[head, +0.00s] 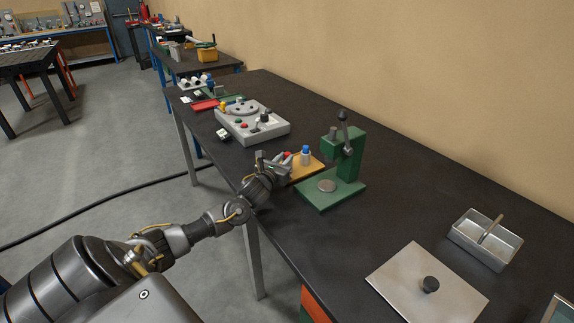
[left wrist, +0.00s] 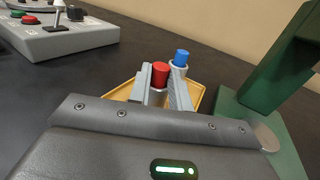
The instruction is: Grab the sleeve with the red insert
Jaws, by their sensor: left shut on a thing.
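The sleeve with the red insert (left wrist: 159,76) stands between the fingers of my left gripper (left wrist: 162,84) in the left wrist view. The gripper is shut on it; the fingers hide most of the sleeve's sides. In the head view my left gripper (head: 276,162) reaches over a yellow-orange tray (head: 309,170), and the red insert (head: 287,155) shows by its fingertips. A sleeve with a blue insert (head: 305,155) stands close behind to the right; it also shows in the left wrist view (left wrist: 181,60). I cannot tell whether the red sleeve touches the tray. My right gripper is not in view.
A green press (head: 343,160) stands just right of the tray. A grey control box (head: 252,122) with knobs is on the left. A metal plate with a black knob (head: 405,283) and a divided metal bin (head: 484,238) lie at right. The dark table between is clear.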

